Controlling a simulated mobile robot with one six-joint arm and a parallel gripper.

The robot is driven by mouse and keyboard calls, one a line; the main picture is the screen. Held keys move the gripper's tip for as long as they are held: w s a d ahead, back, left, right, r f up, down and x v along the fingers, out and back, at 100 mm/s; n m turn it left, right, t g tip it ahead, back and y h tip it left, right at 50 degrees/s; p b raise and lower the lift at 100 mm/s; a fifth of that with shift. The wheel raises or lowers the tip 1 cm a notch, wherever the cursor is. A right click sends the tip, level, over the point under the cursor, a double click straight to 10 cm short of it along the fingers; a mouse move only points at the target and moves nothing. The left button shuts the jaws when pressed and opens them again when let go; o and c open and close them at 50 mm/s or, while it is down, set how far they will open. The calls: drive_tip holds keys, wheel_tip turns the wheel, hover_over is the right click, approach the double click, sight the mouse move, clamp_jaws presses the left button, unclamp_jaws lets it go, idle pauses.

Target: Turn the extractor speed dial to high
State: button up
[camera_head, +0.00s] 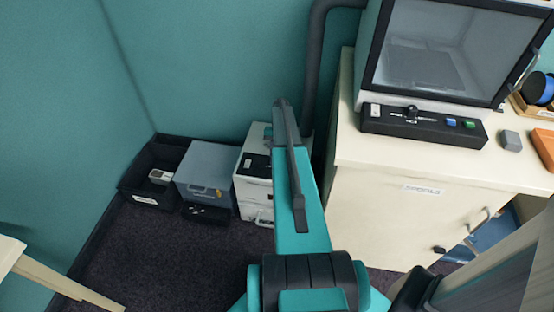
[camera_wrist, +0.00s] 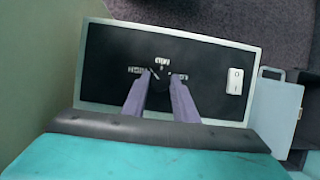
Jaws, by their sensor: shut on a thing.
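The extractor is a white box (camera_head: 250,188) on the floor by the back wall, partly hidden by my arm. The wrist view shows its black control panel (camera_wrist: 110,85) in a pale frame, with a white rocker switch (camera_wrist: 235,81) at the right. The speed dial (camera_wrist: 154,74) is a small dark knob with a white pointer line. The pointer slants up and left, between the left and top labels; the lettering is too small to read surely. My gripper (camera_wrist: 158,84) is shut on the dial, one finger on each side. In the head view my arm hides the dial and fingers.
A blue-grey box (camera_head: 206,165) and a black bin (camera_head: 145,185) stand left of the extractor. A dark duct (camera_head: 314,70) rises behind it. A cream cabinet (camera_head: 375,205) at right carries a windowed machine (camera_head: 440,50). Dark floor is open in front.

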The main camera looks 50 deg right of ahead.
drive_tip(key=o, duration=1)
drive_tip(key=shift+r, duration=0.1)
drive_tip(key=b+v, duration=0.1)
drive_tip(key=v, duration=1.2)
drive_tip(key=shift+d+r+b, duration=0.2)
drive_tip(key=shift+r+b, duration=0.1)
drive_tip(key=shift+w, duration=0.1)
